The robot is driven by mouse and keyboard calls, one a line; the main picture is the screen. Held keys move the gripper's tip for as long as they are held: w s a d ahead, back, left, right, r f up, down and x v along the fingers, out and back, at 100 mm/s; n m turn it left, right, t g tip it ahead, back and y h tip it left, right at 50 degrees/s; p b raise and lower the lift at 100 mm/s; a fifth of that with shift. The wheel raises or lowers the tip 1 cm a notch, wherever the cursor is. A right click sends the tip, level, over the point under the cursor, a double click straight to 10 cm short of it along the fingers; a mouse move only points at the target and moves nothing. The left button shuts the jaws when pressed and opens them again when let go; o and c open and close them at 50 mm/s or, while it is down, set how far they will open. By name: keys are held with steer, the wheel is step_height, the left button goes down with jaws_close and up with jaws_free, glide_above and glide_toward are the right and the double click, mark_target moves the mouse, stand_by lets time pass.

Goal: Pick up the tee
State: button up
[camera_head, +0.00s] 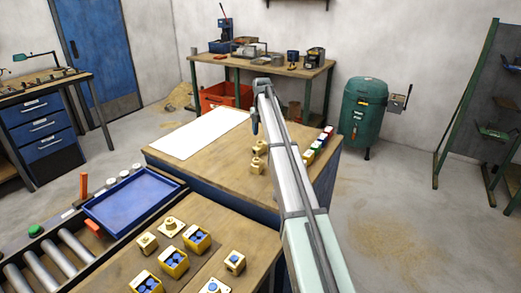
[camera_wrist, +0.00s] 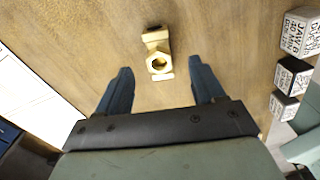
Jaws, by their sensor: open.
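A brass fitting with a hex-edged round opening, which looks like the tee (camera_wrist: 157,42), lies on the wooden bench top in the wrist view. It sits ahead of my gripper (camera_wrist: 160,68), roughly centred between the two blue fingers, which are apart and empty. How high the fingers are above it is hard to tell. In the head view, brass shapes (camera_head: 257,165) show on the bench just left of my arm. I cannot tell there whether they are one piece or two. My gripper (camera_head: 254,128) hangs above the bench behind them, with only a dark finger visible.
Labelled blocks (camera_wrist: 294,75) stand in a row to the right of the fitting. A white sheet (camera_head: 201,132) covers the bench's left part.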

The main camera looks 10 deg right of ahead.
mark_target(261, 142)
steer(key=shift+s+a+f, duration=0.1)
steer(key=shift+a+f, duration=0.05)
steer(key=shift+f, duration=1.3)
steer(key=shift+a+f, duration=0.15)
steer(key=shift+f, duration=1.3)
steer(key=shift+c, duration=0.5)
jaws_close()
